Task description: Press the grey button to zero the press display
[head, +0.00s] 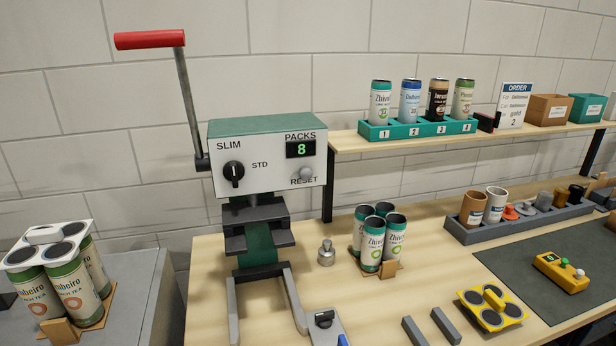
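The press (262,128) stands at the left end of the wooden table, with a green top and a white front panel. Its PACKS display (300,149) shows a green 8. The round grey button (306,173) sits below the display, by the RESET label, with nothing touching it. A black selector knob (233,174) is on the left of the panel, between SLIM and STD. Neither of my grippers shows in the head view.
The press's lever with a red handle (150,40) rises at upper left. Several cans (372,240) stand right of the press, beside a small metal weight-like object (326,254). A shelf (450,140) holds numbered cans. The space before the button looks clear.

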